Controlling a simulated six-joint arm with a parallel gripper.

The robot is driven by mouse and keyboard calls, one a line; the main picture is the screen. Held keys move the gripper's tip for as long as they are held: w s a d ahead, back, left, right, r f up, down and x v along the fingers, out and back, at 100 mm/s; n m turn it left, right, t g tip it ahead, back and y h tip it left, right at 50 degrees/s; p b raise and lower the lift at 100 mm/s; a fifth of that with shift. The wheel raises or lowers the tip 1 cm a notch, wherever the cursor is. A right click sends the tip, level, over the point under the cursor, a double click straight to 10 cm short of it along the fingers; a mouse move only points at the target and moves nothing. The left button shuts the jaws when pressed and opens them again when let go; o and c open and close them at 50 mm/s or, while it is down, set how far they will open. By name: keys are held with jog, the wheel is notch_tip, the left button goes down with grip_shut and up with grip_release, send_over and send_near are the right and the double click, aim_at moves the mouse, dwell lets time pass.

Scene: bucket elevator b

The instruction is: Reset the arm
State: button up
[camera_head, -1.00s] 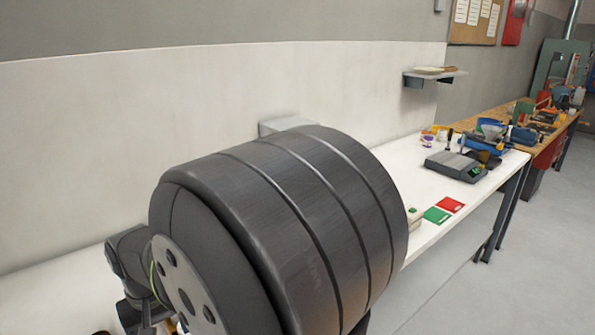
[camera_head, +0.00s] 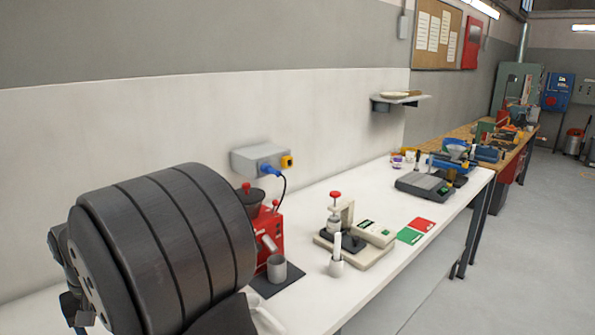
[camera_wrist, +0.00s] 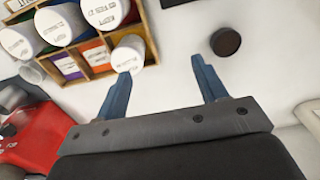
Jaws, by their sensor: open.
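My gripper (camera_wrist: 163,82) shows in the wrist view with its two blue fingers spread wide. It is open and nothing is between the fingertips. A white container's end lies close beside the left fingertip; I cannot tell whether they touch. In the head view, the large dark round body at the lower left is part of my own arm. It hides the near left part of the bench, and my gripper's fingers cannot be made out there.
A wooden rack (camera_wrist: 95,50) with white containers stands at upper left in the wrist view, near a dark round disc (camera_wrist: 226,41). A red machine (camera_head: 270,238), a grey cup (camera_head: 277,268) and a cream press (camera_head: 350,237) stand on the white bench (camera_head: 395,265).

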jog(key=s+a+f, duration=0.2)
jog(key=a+f, duration=0.1)
jog(key=a, duration=0.3)
jog(key=s+a+f, duration=0.3)
jog(key=a, duration=0.3)
jog(key=shift+a+f, duration=0.3)
jog(key=shift+f, duration=0.05)
